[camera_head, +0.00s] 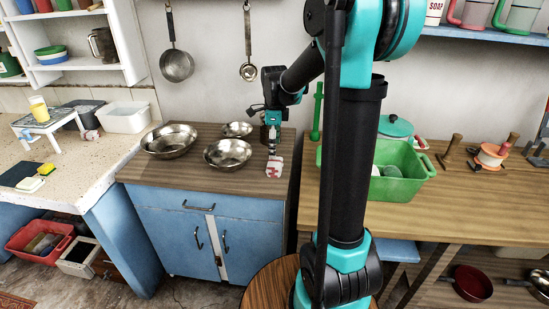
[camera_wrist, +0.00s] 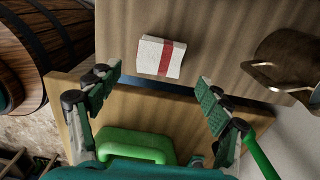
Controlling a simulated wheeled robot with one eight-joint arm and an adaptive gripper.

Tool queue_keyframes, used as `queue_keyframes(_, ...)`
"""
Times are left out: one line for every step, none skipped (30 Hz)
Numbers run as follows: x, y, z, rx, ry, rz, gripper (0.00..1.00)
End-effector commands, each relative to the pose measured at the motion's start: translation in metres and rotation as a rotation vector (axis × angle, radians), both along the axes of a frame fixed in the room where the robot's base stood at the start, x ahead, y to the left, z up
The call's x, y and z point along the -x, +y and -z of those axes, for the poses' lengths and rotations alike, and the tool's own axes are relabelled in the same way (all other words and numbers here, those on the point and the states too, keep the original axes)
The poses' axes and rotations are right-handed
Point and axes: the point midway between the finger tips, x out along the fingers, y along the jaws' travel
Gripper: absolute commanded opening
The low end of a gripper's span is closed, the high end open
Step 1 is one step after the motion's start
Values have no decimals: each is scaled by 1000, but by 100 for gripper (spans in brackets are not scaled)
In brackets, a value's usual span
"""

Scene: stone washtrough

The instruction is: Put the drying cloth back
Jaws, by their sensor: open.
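The drying cloth (camera_head: 274,170), white with a red stripe, lies folded on the wooden top of the blue cabinet near its right edge. In the wrist view the cloth (camera_wrist: 160,57) lies flat, beyond my fingertips and between their lines. My gripper (camera_head: 272,148) is above and just behind the cloth in the head view. In the wrist view my gripper (camera_wrist: 160,94) has its two fingers wide apart with nothing between them. In the head view the fingers are small and partly merge with the cloth.
Three metal bowls, one a large bowl (camera_head: 169,140), stand left of the cloth. A green tub (camera_head: 405,185) is on the right-hand counter (camera_head: 460,210), across a narrow gap. A metal vessel (camera_wrist: 290,62) stands at the right in the wrist view, near a green rod (camera_wrist: 258,150).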

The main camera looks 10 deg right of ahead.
Motion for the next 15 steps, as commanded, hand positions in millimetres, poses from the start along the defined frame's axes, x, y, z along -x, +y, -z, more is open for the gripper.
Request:
queue_keyframes(0, 0, -10, 0, 0, 0, 78)
queue_keyframes(1, 0, -15, 0, 0, 0, 78)
queue_keyframes(1, 0, -21, 0, 0, 0, 78)
queue_keyframes(0, 0, -25, 0, 0, 0, 78)
queue_keyframes(0, 0, -29, 0, 0, 0, 78)
queue_keyframes(0, 0, -33, 0, 0, 0, 78)
queue_keyframes(0, 0, -37, 0, 0, 0, 78)
queue_keyframes(0, 0, -39, 0, 0, 0, 78)
queue_keyframes(0, 0, -42, 0, 0, 0, 78)
queue_keyframes(0, 0, -43, 0, 0, 0, 78)
queue_keyframes(0, 0, -45, 0, 0, 0, 78)
queue_keyframes(0, 0, -46, 0, 0, 0, 78)
queue_keyframes(0, 0, -46, 0, 0, 0, 78)
queue_keyframes(0, 0, -47, 0, 0, 0, 78)
queue_keyframes(0, 0, -47, 0, 0, 0, 78)
